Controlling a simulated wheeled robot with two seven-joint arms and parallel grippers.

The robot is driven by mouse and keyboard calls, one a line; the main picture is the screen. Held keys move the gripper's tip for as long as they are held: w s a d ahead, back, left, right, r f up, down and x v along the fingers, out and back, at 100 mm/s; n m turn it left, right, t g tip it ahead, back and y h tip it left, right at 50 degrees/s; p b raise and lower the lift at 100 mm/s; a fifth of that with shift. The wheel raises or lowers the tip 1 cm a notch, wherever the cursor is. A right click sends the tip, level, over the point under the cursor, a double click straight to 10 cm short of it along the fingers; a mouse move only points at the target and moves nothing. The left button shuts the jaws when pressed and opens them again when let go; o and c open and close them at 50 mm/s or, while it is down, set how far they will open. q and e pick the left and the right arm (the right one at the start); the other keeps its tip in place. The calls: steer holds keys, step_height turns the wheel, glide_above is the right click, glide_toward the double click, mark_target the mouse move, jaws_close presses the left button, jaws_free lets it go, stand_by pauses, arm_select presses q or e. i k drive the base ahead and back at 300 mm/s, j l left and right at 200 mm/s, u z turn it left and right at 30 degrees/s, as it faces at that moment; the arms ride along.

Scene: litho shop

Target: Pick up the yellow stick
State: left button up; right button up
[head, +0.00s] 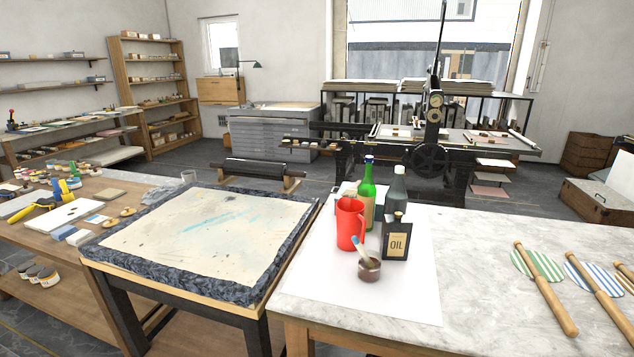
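On the right marble-topped table (477,260), a long tan-yellow wooden stick (545,288) lies across a green-striped round piece (525,264). A second similar stick (599,289) lies to its right across a blue-striped piece (586,275), and part of a third shows at the right edge. On the left wooden table, a small yellow-handled tool (43,204) lies beside a white sheet, and a short upright yellow item (64,187) stands behind it. Neither of my grippers is in view.
A red jug (350,224), green bottle (367,190), dark bottle (398,188), black oil can (397,240) and small jar with a brush (369,268) stand on white paper left of the sticks. A stained slab (205,234) fills the middle table. Marble around the sticks is clear.

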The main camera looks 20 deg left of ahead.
mark_target(62, 182)
steer(key=j, duration=5.4)
steer(key=k+j, duration=0.1)
steer(key=j, duration=0.45)
steer(key=k+j, duration=0.1)
steer(key=j, duration=0.45)
steer(key=k+j, duration=0.1)
steer(key=j, duration=1)
steer(key=k+j, duration=0.15)
steer(key=j, duration=0.4)
steer(key=k+j, duration=0.1)
steer(key=j, duration=0.45)
steer(key=k+j, duration=0.1)
steer(key=j, duration=0.45)
steer(key=k+j, duration=0.15)
steer(key=j, duration=0.2)
steer(key=k+j, duration=0.15)
steer(key=j, duration=0.2)
